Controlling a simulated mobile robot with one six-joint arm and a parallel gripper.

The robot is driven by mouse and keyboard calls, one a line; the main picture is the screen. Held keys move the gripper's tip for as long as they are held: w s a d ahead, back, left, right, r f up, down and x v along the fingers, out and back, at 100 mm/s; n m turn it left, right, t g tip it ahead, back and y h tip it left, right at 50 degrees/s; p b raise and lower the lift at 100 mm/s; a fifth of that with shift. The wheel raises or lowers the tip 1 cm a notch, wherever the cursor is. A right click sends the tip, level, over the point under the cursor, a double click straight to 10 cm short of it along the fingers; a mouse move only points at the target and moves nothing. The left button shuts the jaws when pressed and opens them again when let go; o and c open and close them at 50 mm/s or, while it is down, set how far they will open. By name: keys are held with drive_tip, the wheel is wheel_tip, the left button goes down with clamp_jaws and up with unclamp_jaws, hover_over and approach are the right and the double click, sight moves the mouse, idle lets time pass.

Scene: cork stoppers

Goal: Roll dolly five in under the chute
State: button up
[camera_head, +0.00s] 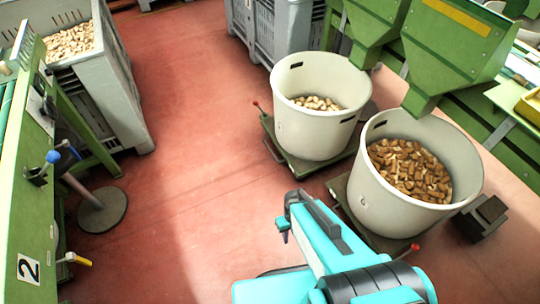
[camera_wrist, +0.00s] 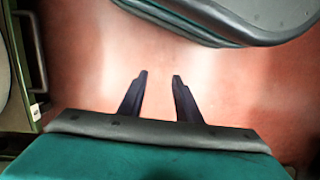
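A white tub (camera_head: 316,125) with pale corks stands on a dark low dolly (camera_head: 300,168) at the upper centre. A second white tub (camera_head: 395,205) with browner corks stands on another dark dolly (camera_head: 385,242) to its right. I can read no number five on either dolly. Two green chutes hang above and behind the tubs, a left one (camera_head: 372,28) and a right one (camera_head: 450,50) whose mouth is by the right tub's far rim. My gripper (camera_head: 284,236) is over the floor left of the right tub. In the wrist view its fingers (camera_wrist: 160,78) are apart with nothing between.
Small red-tipped levers (camera_head: 256,104) (camera_head: 413,248) stick out by the dollies. The red floor (camera_head: 190,130) between is clear. A dark rounded edge (camera_wrist: 240,35) is unidentified.

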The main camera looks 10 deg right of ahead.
drive_tip(key=w+a+f+n+t+b, duration=0.1)
drive_tip(key=w+f+n+t+b, duration=0.25)
drive_tip(key=w+f+b, duration=0.55)
drive_tip(key=w+f+n+t+b, duration=0.2)
drive_tip(key=w+f+n+t, duration=0.3)
drive_tip(key=w, duration=0.9)
drive_tip(key=w+f+n+t+b, duration=0.2)
drive_tip(key=w+t+b, duration=0.1)
drive_tip(key=w+b, duration=0.2)
drive_tip(key=w+f+n+t+b, duration=0.1)
drive_tip(key=w+n+t+b, duration=0.1)
drive_tip(key=w+b, duration=0.3)
drive_tip(key=w+f+n+t+h+b, duration=0.1)
drive_tip(key=w+t+b, duration=0.4)
drive_tip(key=w, duration=0.5)
drive_tip(key=shift+w+d+f+n+b, duration=0.1)
drive_tip(key=shift+w+f+n+b, duration=0.05)
drive_tip(key=shift+f+n+b, duration=0.25)
drive_tip(key=shift+w+d+f+n+b, duration=0.15)
drive_tip(key=shift+f+n, duration=0.1)
drive_tip(key=shift+f, duration=0.2)
drive_tip(key=shift+w+d+r+n+t+b, duration=0.1)
drive_tip(key=shift+w+r+n+t+b, duration=0.15)
drive_tip(key=shift+w+n+t+b, duration=0.5)
drive_tip(key=shift+d+r+t+h+b, duration=0.1)
drive_tip(key=shift+r+t+h+b, duration=0.2)
drive_tip(key=shift+r+t+b, duration=0.2)
drive_tip(key=shift+w+f, duration=0.1)
drive_tip(key=shift+w, duration=0.05)
